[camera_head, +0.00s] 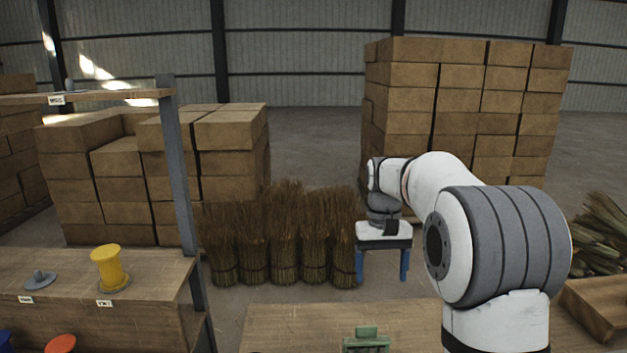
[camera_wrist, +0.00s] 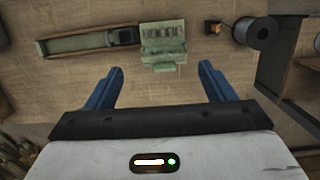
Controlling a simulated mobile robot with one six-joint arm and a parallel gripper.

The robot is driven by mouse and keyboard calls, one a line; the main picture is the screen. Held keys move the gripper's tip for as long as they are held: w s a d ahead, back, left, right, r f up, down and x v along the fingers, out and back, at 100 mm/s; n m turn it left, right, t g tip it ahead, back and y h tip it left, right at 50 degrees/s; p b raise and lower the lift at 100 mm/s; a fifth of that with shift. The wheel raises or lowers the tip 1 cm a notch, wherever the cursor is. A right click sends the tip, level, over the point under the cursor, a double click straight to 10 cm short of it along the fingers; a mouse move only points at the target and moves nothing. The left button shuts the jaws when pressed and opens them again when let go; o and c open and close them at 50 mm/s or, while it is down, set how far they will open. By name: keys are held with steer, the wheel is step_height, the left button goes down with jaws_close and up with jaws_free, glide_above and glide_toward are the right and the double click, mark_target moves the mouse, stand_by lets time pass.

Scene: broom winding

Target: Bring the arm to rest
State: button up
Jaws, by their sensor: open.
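My gripper (camera_head: 382,265) hangs from my white arm in the middle right of the head view, beyond the far edge of the wooden bench. Its two blue fingers point down and are spread apart. In the wrist view my gripper (camera_wrist: 160,88) is open, with nothing between its fingers. The fingers are clear of the things on the bench.
The wooden bench (camera_head: 290,325) bears a green fixture (camera_head: 366,340); the wrist view also shows a grey spool (camera_wrist: 252,33). A shelf with a yellow spool (camera_head: 109,267) stands left. Broom bundles (camera_head: 284,240) and stacked boxes (camera_head: 460,105) stand behind.

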steer(key=s+f+t+b, duration=0.1)
steer(key=s+f+t, duration=0.1)
steer(key=s, duration=1.1)
steer(key=s+f+t+b, duration=0.1)
steer(key=s+f+t, duration=0.2)
steer(key=s, duration=1)
steer(key=shift+s+d+f+b, duration=0.2)
steer(key=shift+s+f+b, duration=0.1)
steer(key=shift+f+b, duration=0.05)
